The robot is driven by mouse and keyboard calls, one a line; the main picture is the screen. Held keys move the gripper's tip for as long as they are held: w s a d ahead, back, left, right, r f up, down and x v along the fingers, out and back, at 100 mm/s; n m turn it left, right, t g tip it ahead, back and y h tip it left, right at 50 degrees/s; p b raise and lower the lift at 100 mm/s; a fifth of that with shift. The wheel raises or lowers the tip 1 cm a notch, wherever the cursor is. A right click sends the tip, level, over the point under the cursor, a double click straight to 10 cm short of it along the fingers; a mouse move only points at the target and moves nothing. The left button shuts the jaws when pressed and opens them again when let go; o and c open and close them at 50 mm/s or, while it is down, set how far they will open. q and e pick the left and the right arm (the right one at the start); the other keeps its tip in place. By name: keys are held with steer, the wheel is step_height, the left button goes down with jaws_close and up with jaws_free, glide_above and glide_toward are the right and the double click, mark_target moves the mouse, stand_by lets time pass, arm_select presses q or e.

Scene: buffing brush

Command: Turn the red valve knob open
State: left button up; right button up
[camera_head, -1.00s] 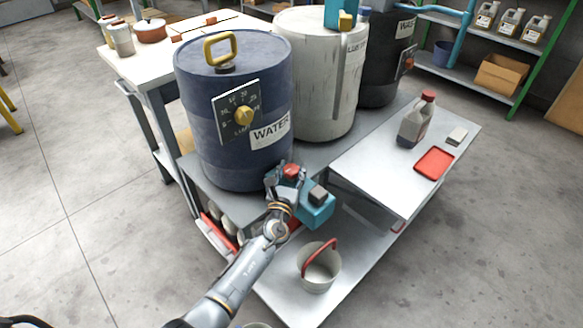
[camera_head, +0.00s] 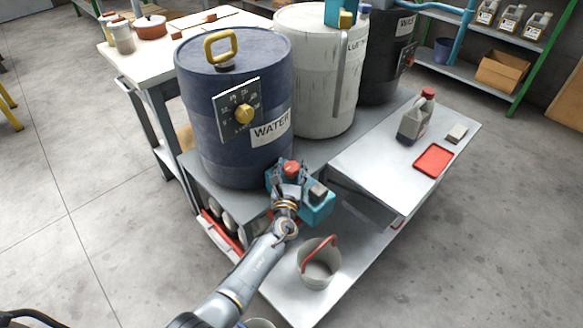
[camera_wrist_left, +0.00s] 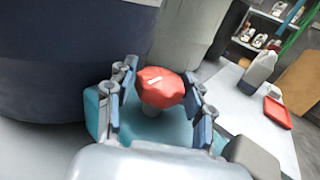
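The red valve knob (camera_head: 291,168) sits on a teal valve body (camera_head: 318,206) at the foot of the blue water drum (camera_head: 205,150). In the left wrist view the knob (camera_wrist_left: 161,86) is faceted, with a white mark on top and a pale stem below. My left gripper (camera_head: 288,172) is at the knob. In the wrist view its two blue-padded fingers stand apart, one on each side of the knob, with a gap visible on both sides. The gripper hides part of the valve in the head view. My right gripper is not in view.
A white drum (camera_head: 315,100) and a dark drum (camera_head: 380,75) stand behind. A grey bench (camera_head: 385,165) at right holds a jug (camera_head: 416,118) and a red tray (camera_head: 433,160). A bucket (camera_head: 318,268) stands on the low shelf. Floor at left is clear.

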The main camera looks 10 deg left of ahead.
mark_target(291, 174)
arm_select(q)
steer(key=shift+o, duration=0.4)
steer(key=shift+s+f, duration=0.1)
steer(key=shift+s, duration=0.15)
steer(key=s, duration=0.5)
steer(key=s+d, duration=0.1)
steer(key=s, duration=0.1)
steer(key=shift+s, duration=0.25)
